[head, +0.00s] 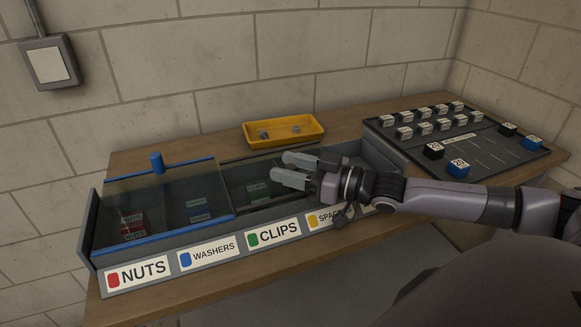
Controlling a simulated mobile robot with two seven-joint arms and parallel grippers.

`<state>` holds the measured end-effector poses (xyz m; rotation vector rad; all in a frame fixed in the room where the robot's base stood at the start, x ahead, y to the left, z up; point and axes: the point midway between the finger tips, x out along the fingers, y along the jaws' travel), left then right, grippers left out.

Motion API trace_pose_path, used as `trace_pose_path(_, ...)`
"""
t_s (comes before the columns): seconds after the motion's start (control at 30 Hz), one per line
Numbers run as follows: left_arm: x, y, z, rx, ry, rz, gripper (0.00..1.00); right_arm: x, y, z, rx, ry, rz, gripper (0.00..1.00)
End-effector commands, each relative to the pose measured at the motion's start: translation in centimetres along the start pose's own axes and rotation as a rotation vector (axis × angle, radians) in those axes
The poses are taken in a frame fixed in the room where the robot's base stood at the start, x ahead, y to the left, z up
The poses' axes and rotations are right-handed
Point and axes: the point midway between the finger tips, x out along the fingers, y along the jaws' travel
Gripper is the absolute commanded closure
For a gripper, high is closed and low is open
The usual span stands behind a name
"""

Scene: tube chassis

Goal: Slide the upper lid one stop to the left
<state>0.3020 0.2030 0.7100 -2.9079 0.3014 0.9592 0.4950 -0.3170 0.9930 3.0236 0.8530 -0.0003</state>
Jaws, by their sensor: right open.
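A grey bin (97,225) on the bench has compartments labelled NUTS, WASHERS, CLIPS and SPACERS. A clear lid with blue edges (190,228) lies over the NUTS and WASHERS compartments. A blue knob (157,163) stands up near the lid's back edge. Red pieces show through the lid in NUTS and blue ones in WASHERS. Green pieces (258,190) lie in CLIPS. My right gripper (287,169) is open and empty above CLIPS, its fingers pointing left, apart from the knob. It hides part of CLIPS and SPACERS. I cannot make out a second lid clearly. My left gripper is out of view.
A yellow tray (284,142) with small grey parts stands behind the bin. A dark board (480,148) with several labelled blocks lies at the right. A brick wall closes off the back. A grey switch box (49,63) hangs on it. Bare bench (150,152) shows behind the bin.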

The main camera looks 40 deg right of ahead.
Motion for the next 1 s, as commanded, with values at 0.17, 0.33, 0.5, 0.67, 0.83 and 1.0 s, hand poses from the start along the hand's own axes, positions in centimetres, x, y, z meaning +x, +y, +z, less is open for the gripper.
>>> trace_pose_path(0.17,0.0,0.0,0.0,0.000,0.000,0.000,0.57,0.0,0.0,0.0,0.000,0.000,0.000,0.49)
trace_pose_path(0.33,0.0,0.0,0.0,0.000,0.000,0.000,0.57,-0.1,0.0,0.0,0.000,-0.001,0.000,0.49)
trace_pose_path(0.5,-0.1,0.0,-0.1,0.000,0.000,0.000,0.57,-0.8,0.0,0.1,0.002,-0.003,0.001,0.49)
trace_pose_path(0.67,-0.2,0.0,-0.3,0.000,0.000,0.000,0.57,-2.0,0.0,0.1,0.001,-0.004,0.001,0.49)
trace_pose_path(0.83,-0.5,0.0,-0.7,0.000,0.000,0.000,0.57,-3.2,0.0,0.1,0.002,-0.005,0.001,0.49)
trace_pose_path(1.0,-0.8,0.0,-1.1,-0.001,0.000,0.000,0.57,-4.3,0.0,0.0,0.002,-0.005,0.000,0.49)
